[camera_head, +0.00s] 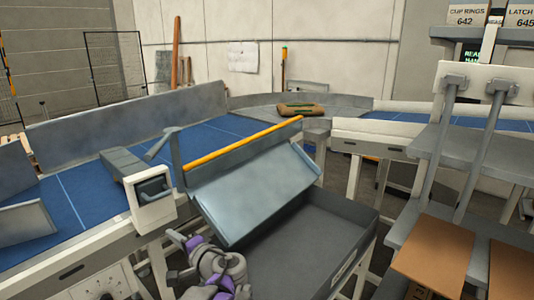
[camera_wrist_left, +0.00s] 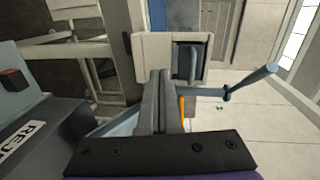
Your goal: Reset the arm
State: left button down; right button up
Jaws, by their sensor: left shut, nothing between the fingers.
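A grey bar-like arm (camera_head: 127,165) lies over the blue conveyor belt, ending at a white housing (camera_head: 153,200) with a dark opening. The housing also shows in the left wrist view (camera_wrist_left: 153,48), with a blue-grey lever (camera_wrist_left: 248,84) sticking out to the right. A grey panel with a yellow top edge (camera_head: 245,143) stands tilted beside the housing. My left gripper (camera_head: 178,238) is below the housing in the head view, partly hidden by its own wrist. In the wrist view its fingers (camera_wrist_left: 160,98) are together, empty, in front of the housing. My right gripper is not in view.
A dark grey bin (camera_head: 310,245) sits below the panel; a box edge lettered "REJ" (camera_wrist_left: 22,142) shows at left in the wrist view. A brown parcel (camera_head: 301,110) lies on the far conveyor bend. A rack with cardboard boxes (camera_head: 432,252) stands at right.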

pick_arm(q)
jog(key=s+d+f+n+g+h, duration=0.1)
jog(key=s+f+n+g+h, duration=0.15)
jog(key=s+f, duration=0.5)
jog(key=s+f+n+g+h, duration=0.15)
jog(key=s+f+h, duration=0.3)
jog(key=s, duration=0.55)
jog(key=s+d+f+n+h, duration=0.2)
jog(key=s+d+f+h, duration=0.4)
jog(key=s, duration=0.5)
jog(key=d+f, duration=0.2)
jog(key=d, duration=0.1)
jog(key=shift+s+d+n, duration=0.15)
jog(key=shift+d+n, duration=0.1)
jog(key=shift+n, duration=0.05)
